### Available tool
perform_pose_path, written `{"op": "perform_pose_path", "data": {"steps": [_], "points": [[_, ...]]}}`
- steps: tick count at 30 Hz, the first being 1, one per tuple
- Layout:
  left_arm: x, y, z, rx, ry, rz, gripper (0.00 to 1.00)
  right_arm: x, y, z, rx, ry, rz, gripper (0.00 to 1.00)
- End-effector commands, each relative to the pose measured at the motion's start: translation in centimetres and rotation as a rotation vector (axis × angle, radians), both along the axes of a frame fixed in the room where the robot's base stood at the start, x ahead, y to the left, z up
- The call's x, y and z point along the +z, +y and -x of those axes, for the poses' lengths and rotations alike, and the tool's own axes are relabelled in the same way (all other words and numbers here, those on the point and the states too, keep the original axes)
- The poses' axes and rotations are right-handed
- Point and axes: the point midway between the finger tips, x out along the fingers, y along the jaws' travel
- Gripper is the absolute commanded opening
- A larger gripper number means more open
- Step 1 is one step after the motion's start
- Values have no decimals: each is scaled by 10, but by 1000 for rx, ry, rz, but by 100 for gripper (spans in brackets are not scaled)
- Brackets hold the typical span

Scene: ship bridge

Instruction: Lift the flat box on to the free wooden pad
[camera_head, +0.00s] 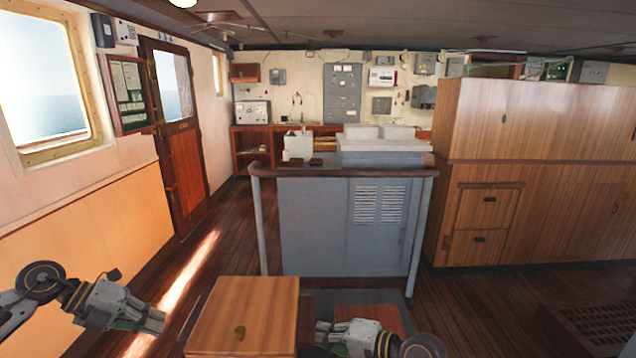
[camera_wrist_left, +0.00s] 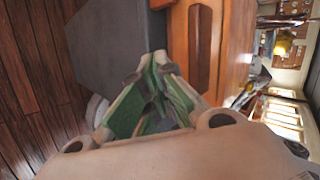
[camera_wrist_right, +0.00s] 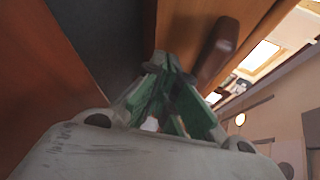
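The flat box (camera_head: 250,305) is a light wooden box with a small brass-coloured knob on top, low in the head view. A dark elongated handle shows on its side in the left wrist view (camera_wrist_left: 200,48) and the right wrist view (camera_wrist_right: 220,48). A reddish wooden pad (camera_head: 372,318) lies bare to its right, partly behind my right arm. My left gripper (camera_head: 158,322) is left of the box, apart from it. My right gripper (camera_head: 322,332) is close to the box's right side; contact is unclear. Both grippers' fingers converge, and their gap is unclear. Neither visibly holds anything.
A grey console (camera_head: 320,225) with a wooden rail stands just behind the box. A tall wooden cabinet (camera_head: 540,180) is at the right. Open plank floor (camera_head: 215,250) lies to the left, beside the orange-panelled wall (camera_head: 100,240).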

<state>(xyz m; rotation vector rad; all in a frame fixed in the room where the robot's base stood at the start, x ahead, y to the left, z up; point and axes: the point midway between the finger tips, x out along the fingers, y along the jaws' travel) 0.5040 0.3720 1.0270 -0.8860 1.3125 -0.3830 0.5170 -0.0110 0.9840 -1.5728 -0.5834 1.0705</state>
Motion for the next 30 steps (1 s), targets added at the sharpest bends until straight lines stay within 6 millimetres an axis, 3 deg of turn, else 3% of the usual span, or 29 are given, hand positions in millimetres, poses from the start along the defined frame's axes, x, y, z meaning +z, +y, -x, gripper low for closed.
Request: {"op": "perform_pose_path", "data": {"steps": [13,30], "points": [[9,11,4,0,0,0,0,0,0,0,0,0,0,0],[9,11,9,-1,2,2,0,0,0,0,0,0,0,0]]}}
